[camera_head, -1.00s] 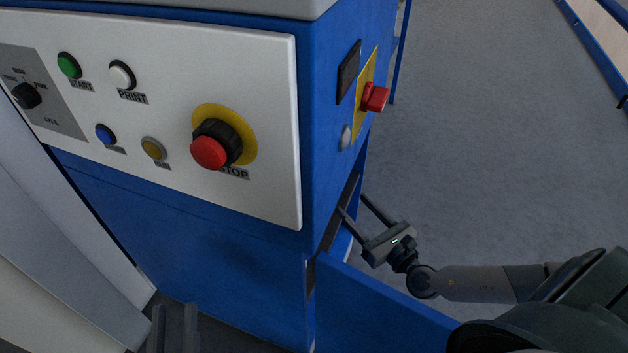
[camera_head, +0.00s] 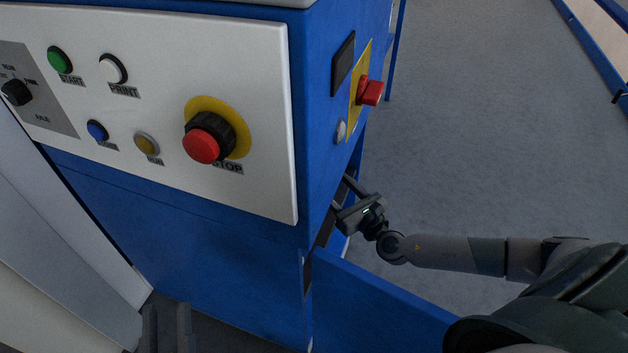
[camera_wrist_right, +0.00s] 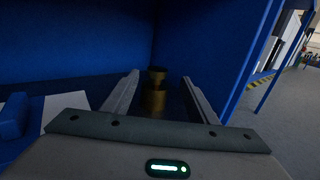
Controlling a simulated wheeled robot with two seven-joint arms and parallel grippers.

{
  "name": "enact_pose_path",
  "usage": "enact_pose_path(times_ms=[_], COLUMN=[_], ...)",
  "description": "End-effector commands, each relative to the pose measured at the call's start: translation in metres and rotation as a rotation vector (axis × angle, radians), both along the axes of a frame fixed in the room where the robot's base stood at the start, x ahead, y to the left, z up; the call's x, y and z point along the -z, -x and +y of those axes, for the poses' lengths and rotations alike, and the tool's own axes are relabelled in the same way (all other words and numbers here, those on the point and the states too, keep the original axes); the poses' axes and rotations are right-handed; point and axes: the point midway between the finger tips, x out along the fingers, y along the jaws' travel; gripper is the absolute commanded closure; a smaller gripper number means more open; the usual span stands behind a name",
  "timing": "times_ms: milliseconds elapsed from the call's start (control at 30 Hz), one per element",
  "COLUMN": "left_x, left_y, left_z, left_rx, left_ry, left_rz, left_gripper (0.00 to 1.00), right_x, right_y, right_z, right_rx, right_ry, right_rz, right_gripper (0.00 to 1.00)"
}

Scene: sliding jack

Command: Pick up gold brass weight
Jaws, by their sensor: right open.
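The gold brass weight (camera_wrist_right: 154,98) stands upright inside the blue machine's dim lower compartment, with a narrower knob on top. In the right wrist view it lies ahead, between the two fingers of my right gripper (camera_wrist_right: 158,92). Those fingers are open and do not visibly grip it. In the head view the right gripper (camera_head: 341,192) reaches into the opening in the machine's side, its fingertips partly hidden, and the weight cannot be seen. My left gripper (camera_head: 167,330) is at the bottom left with its two fingers apart and nothing visible between them.
The blue machine (camera_head: 180,235) carries a white button panel (camera_head: 255,120) and a red side knob (camera_head: 370,92). A blue door (camera_head: 375,305) stands open below the right arm. Grey floor (camera_head: 490,130) is clear to the right. Compartment walls (camera_wrist_right: 205,45) are close around the right gripper.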

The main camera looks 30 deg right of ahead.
Motion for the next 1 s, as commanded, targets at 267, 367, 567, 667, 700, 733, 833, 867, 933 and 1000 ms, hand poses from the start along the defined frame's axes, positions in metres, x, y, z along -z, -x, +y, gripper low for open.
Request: enact_pose_path(times_ms=[267,367,567,667,700,733,833,867,933,1000], left_x=[-0.009,-0.010,-0.010,-0.010,-0.009,-0.009,-0.010,-0.011,-0.018,-0.022], left_y=[0.007,0.007,0.007,0.007,0.007,0.007,0.009,0.009,0.013,0.011], left_z=[0.001,0.001,0.001,0.001,0.001,0.001,0.002,0.002,0.004,0.006], left_rx=[-0.003,-0.003,-0.004,-0.004,-0.004,-0.004,-0.006,-0.007,-0.009,-0.014], left_ry=[0.020,0.023,0.022,0.021,0.022,0.022,0.026,0.028,0.045,0.049], left_rz=[-0.056,-0.061,-0.061,-0.060,-0.061,-0.062,-0.076,-0.083,-0.120,-0.140], left_gripper=[0.69,0.69,0.69,0.69,0.69,0.69,0.69,0.69,0.69,0.69], right_x=[0.000,0.000,0.000,0.000,0.000,0.001,0.001,0.002,0.004,0.005], right_y=[-0.030,-0.032,-0.032,-0.033,-0.034,-0.035,-0.042,-0.044,-0.052,-0.060], right_z=[0.003,0.003,0.004,0.004,0.004,0.004,0.006,0.007,0.009,0.010], right_rx=[0.000,0.000,-0.001,-0.001,-0.001,0.000,-0.001,-0.001,-0.001,-0.001], right_ry=[0.001,0.001,0.001,0.000,0.000,0.000,0.000,0.000,0.000,0.000], right_rz=[-0.001,0.000,0.001,0.000,0.000,0.000,-0.002,-0.002,-0.002,-0.002], right_gripper=[0.47,0.47,0.47,0.47,0.47,0.47,0.47,0.47,0.47,0.47])
